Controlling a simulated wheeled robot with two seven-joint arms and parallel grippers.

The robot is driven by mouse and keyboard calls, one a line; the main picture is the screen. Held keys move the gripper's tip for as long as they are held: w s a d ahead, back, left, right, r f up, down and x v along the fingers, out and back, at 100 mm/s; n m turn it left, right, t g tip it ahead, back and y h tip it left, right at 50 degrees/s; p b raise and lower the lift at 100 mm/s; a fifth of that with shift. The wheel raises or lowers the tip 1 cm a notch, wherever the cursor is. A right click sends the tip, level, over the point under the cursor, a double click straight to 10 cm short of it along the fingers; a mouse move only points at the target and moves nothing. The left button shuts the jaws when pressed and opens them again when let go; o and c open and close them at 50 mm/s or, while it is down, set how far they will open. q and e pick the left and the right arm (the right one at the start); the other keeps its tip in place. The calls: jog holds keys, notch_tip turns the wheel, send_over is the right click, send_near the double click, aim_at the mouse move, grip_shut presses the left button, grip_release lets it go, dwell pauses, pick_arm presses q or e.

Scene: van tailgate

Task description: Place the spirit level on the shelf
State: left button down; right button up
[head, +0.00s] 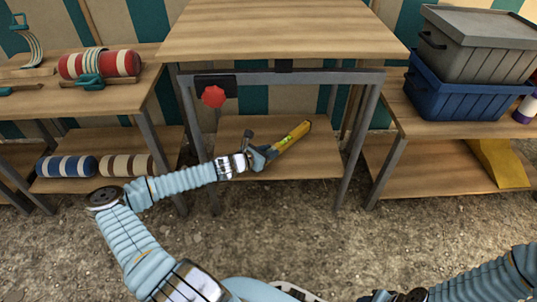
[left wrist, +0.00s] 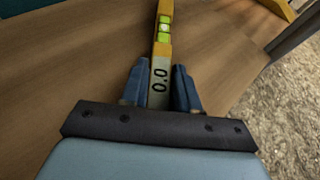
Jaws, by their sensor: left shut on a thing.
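The yellow spirit level (head: 293,136) is in my left gripper (head: 264,156), over the lower shelf (head: 232,127) of the middle workbench. In the left wrist view, the two blue fingers of the left gripper (left wrist: 160,88) are shut on the level's grey end, marked 0.0. Green vials show farther along the level (left wrist: 164,30). The level points away from me and to the right in the head view. I cannot tell whether it touches the shelf (left wrist: 85,65). My right arm shows at the lower right of the head view, but its gripper cannot be made out.
The workbench top (head: 283,30) overhangs the shelf, with metal legs at both sides. A red knob (head: 214,97) hangs under its front edge. A left bench holds striped rolls (head: 100,64). A right bench holds a blue crate (head: 460,97) and a grey lidded crate (head: 478,45).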

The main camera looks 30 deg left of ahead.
pick_arm(q)
jog(key=c, duration=0.8)
grip_release()
jog(key=shift+c, duration=0.2)
jog(key=shift+s, duration=0.1)
jog(key=p+v, duration=0.3)
jog(key=v, duration=0.9)
jog(key=s+d+f+m+g+h, duration=0.1)
jog(key=d+f+m+g+h, duration=0.2)
jog(key=d, duration=0.5)
jog(key=s+d+f+m+g, duration=0.1)
jog(key=s+d+f+m, duration=0.15)
jog(key=d+m, duration=0.35)
jog(key=d+f+m+g+h, duration=0.2)
jog(key=d+f+m, duration=0.1)
jog(key=d, duration=0.6)
jog(key=s+d+f+m+g+y, duration=0.1)
jog(key=s+f+m+g+y, duration=0.1)
jog(key=s+m, duration=0.4)
jog(key=s+d+f+m+g+y, duration=0.1)
jog(key=s+f+m+g, duration=0.3)
jog(key=m, duration=0.9)
jog(key=shift+s+d+y, duration=0.4)
jog(key=shift+s+y, duration=0.2)
jog(key=shift+s, duration=1.1)
